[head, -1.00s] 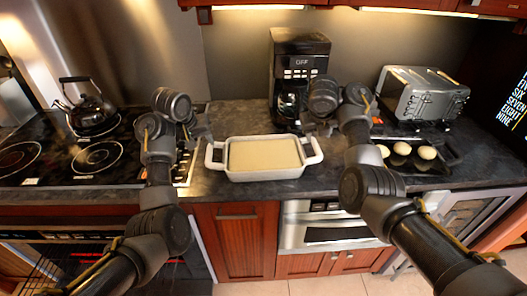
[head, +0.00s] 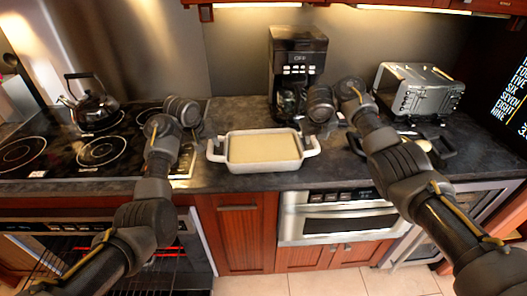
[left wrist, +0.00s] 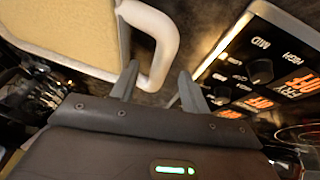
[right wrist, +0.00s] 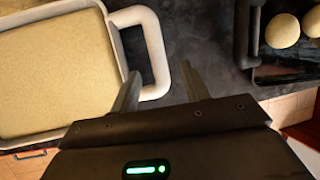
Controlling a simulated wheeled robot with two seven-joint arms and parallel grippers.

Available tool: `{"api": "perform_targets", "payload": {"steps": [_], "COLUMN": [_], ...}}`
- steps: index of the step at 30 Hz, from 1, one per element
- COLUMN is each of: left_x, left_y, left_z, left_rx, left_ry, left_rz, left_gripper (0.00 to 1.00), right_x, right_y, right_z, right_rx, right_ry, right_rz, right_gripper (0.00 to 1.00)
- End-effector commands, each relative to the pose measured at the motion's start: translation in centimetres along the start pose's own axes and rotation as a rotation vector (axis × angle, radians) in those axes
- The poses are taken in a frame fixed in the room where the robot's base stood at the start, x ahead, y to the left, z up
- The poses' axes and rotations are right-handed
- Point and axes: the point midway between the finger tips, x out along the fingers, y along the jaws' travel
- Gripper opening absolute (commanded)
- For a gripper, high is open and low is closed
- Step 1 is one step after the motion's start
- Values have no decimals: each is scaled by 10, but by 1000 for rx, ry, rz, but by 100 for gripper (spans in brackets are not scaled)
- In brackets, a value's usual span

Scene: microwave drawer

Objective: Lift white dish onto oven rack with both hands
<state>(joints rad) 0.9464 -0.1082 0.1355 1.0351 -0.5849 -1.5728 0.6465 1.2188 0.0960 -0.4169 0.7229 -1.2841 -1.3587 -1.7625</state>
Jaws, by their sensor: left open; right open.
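The white dish (head: 264,166), filled with something pale yellow, sits level on the dark counter with a loop handle at each end. My left gripper (left wrist: 158,84) is open at the dish's left handle (left wrist: 166,42), one finger on the loop's inner side and the other outside. My right gripper (right wrist: 160,82) is open at the right handle (right wrist: 154,45) in the same way. Contact is unclear. In the head view my wrists hide much of both grippers. Dark oven rack wires (head: 165,262) show at lower left, below the cooktop, partly behind my left arm.
The cooktop (head: 70,145) with a kettle (head: 92,108) lies to the left. A coffee maker (head: 297,65) stands behind the dish. A toaster (head: 416,88) and a dark tray (head: 442,152) with pale round pieces are to the right. Bare counter (head: 240,183) lies before the dish.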

Motion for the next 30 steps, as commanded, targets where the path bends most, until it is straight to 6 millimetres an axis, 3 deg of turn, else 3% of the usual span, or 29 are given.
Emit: {"api": "perform_targets", "payload": {"steps": [9, 23, 30], "left_x": [43, 52, 52], "left_y": [1, 0, 0], "left_z": [0, 0, 0], "left_rx": [1, 0, 0], "left_ry": [-2, 1, 1], "left_rz": [1, 0, 1], "left_gripper": [46, 46, 18], "right_x": [42, 52, 52], "right_y": [2, 1, 1], "right_z": [0, 0, 0], "right_rx": [-1, -3, -2], "right_ry": [2, -1, -1], "right_rz": [2, 1, 1], "right_gripper": [46, 46, 18]}}
